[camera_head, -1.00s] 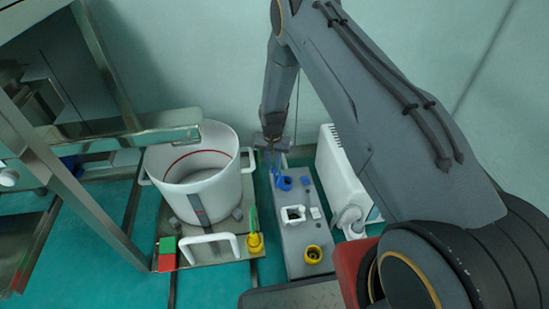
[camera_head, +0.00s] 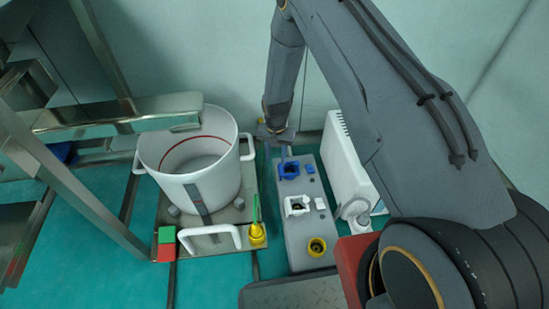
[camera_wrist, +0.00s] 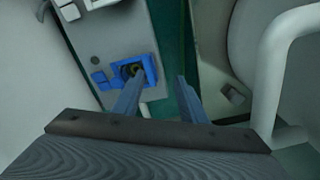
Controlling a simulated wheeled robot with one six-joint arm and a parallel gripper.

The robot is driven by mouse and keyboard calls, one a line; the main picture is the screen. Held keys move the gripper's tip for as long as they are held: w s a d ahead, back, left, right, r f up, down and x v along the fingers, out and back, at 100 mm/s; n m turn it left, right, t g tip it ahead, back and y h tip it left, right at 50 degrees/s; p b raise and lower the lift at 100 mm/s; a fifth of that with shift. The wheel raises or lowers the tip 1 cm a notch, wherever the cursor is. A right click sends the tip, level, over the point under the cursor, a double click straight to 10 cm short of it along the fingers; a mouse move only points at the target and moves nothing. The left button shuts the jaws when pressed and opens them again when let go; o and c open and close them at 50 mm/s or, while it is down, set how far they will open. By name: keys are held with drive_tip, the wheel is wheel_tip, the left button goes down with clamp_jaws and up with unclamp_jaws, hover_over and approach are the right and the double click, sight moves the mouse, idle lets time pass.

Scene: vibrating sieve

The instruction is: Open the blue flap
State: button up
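The blue socket (camera_head: 288,171) sits near the far end of the grey box, with a small blue square piece (camera_head: 310,169) to its right. In the wrist view the blue socket (camera_wrist: 151,68) shows a dark round opening with a yellowish inner edge, and small blue pieces (camera_wrist: 100,78) lie beside it. I cannot tell surely which blue part is the flap. My gripper (camera_head: 284,153) is above the far end of the box. In the wrist view my gripper (camera_wrist: 158,78) is open and empty; its left finger overlaps and partly hides the socket's lower edge.
The grey box (camera_head: 298,236) also carries a white socket (camera_head: 296,205) and a yellow round socket (camera_head: 317,246). A large white pot (camera_head: 216,188) stands to the left. A white ribbed unit (camera_head: 345,170) stands close on the right. A metal frame (camera_head: 75,195) is at far left.

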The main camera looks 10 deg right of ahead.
wheel_tip(320, 180, up, 7)
drive_tip(key=p, duration=0.2)
drive_tip(key=shift+a+r, duration=0.15)
drive_tip(key=shift+a, duration=0.05)
idle(0.4)
